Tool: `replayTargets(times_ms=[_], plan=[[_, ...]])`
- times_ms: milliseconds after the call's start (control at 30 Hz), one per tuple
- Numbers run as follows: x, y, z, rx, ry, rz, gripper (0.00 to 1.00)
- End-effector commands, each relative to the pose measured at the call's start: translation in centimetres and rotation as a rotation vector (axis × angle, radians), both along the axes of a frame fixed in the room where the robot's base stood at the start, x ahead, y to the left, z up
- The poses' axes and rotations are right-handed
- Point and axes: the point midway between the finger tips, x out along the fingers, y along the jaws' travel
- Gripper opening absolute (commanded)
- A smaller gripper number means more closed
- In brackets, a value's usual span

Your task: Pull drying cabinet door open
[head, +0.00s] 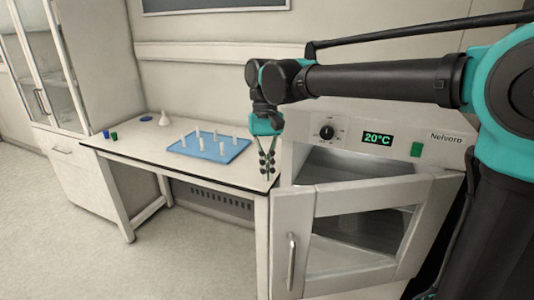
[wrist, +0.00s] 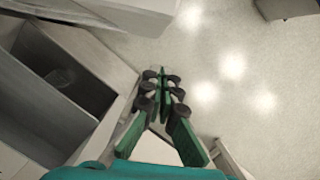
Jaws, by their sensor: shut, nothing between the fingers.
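The drying cabinet (head: 440,153) is white, with a dial, a display reading 20°C and a green button, at the right in the head view. Its glass-windowed door (head: 390,192) stands ajar, swung outward, and the dark interior shows above the door's top edge. The door's upright bar handle (head: 291,262) is near its left edge. My gripper (head: 267,174) points down, shut and empty, above and left of the door's upper left corner, apart from the handle. In the wrist view my gripper (wrist: 161,78) has its fingertips together, with the open cabinet interior (wrist: 60,80) to the left.
A white table (head: 125,153) left of the cabinet bears a blue tray (head: 205,157) with several white pegs, a white flask (head: 164,119) and small blue and green items. A tall glass-doored cupboard (head: 90,60) stands at far left. Floor (head: 60,255) in front is clear.

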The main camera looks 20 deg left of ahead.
Motion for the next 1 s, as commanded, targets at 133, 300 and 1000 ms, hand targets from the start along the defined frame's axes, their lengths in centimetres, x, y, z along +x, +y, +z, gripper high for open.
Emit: replayTargets(times_ms=[133,300,1000], plan=[[-1.3,-0.7,-1.7,0.000,0.000,0.002,0.00],[-3.1,-1.5,-1.6,0.000,0.000,0.001,0.00],[-3.9,-2.0,-1.6,0.000,0.000,0.000,0.00]])
